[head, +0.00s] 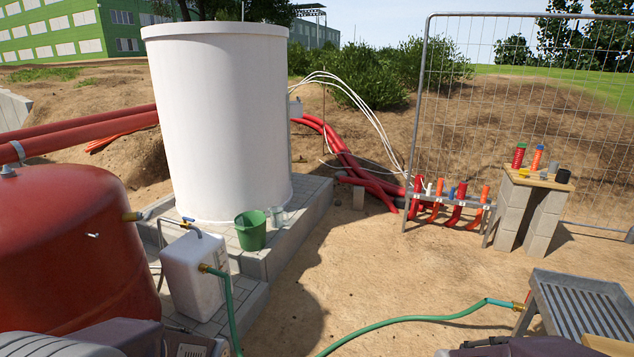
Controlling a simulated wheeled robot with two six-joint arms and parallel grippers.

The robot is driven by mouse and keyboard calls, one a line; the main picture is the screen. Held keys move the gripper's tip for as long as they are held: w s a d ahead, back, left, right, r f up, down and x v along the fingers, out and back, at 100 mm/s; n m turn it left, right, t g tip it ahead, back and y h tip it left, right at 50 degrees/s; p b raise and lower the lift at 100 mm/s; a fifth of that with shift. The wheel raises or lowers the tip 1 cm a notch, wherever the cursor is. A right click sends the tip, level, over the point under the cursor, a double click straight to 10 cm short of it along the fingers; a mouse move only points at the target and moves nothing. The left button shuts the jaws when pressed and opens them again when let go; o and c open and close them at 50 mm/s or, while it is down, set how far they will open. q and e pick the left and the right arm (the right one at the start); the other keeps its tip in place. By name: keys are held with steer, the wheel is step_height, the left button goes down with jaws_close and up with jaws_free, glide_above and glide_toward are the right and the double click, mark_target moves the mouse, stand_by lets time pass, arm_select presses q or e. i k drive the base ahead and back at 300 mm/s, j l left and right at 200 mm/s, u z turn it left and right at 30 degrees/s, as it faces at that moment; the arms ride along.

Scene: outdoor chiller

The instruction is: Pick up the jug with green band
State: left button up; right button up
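A small pale, see-through vessel (277,216), perhaps a jug, stands on the paved plinth beside the green bucket (251,231). It is too small to tell whether it has a green band. No jug with a clear green band can be made out elsewhere. Dark parts at the bottom left and bottom right edges seem to be my own arms. No gripper fingers show in the head view, and nothing held is visible.
A large white tank (220,120) stands on the plinth (312,212). A red tank (70,250) and a white box (193,272) stand at left. A green hose (400,320) crosses the sand to a metal grate (583,310). A block table (530,205) holds small coloured cylinders. Sand in the middle is open.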

mark_target(280, 218)
steer(key=i+l+z, duration=0.15)
steer(key=i, duration=2.3)
steer(key=i+l+u, duration=0.1)
steer(key=i+u, duration=0.4)
steer(key=i+l+u, duration=0.25)
steer(key=u, duration=0.25)
steer(key=i+l+u, duration=0.75)
steer(key=l+u, duration=0.25)
steer(key=i+l+u, duration=0.15)
steer(key=l+u, duration=0.85)
steer(key=l, duration=0.25)
